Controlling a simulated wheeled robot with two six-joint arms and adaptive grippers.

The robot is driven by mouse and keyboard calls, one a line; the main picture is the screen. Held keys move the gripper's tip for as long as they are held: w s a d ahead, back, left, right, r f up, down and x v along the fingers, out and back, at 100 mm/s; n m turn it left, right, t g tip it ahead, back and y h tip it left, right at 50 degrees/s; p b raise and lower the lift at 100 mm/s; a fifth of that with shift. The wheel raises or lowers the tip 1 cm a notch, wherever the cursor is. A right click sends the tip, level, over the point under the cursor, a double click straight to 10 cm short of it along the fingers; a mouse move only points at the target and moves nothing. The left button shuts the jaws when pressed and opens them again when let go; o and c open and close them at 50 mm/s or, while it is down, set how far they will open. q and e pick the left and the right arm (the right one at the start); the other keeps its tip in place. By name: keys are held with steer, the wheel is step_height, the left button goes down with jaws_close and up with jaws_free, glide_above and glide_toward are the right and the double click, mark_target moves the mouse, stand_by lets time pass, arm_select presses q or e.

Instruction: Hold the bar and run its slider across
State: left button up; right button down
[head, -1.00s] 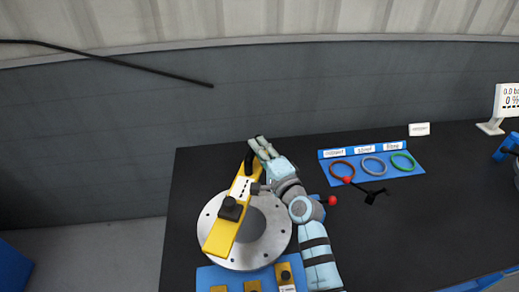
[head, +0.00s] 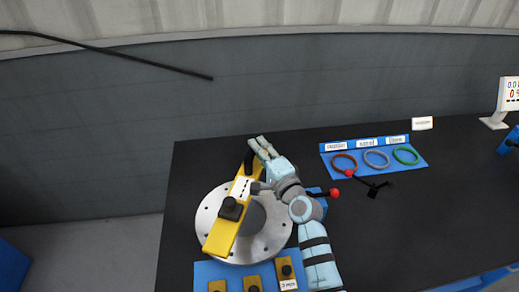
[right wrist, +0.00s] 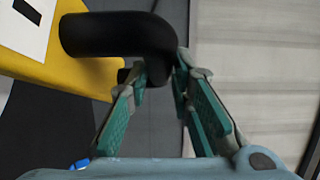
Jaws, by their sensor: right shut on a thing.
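The yellow bar (head: 222,236) lies across a round grey flanged plate (head: 275,235), running from lower left to upper right. A black knob (head: 231,209), seemingly the slider, sits on the bar near its lower half, beside a white marked scale (head: 240,188). A black bent handle (head: 249,160) stands at the bar's far end. My right gripper (head: 260,146) is at that end, shut on the handle. In the right wrist view the handle (right wrist: 115,36) curves down between the fingertips (right wrist: 162,75). The exact contact is partly hidden. My left gripper is out of view.
A blue tray with yellow pieces (head: 251,277) lies in front of the plate. A blue rack (head: 330,158) with red, grey and green rings is at right. A red-tipped black lever (head: 373,190) is near it. A screen (head: 508,95) stands far right.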

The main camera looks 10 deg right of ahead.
steer(key=shift+f+b, duration=6.15)
steer(key=shift+f, duration=0.4)
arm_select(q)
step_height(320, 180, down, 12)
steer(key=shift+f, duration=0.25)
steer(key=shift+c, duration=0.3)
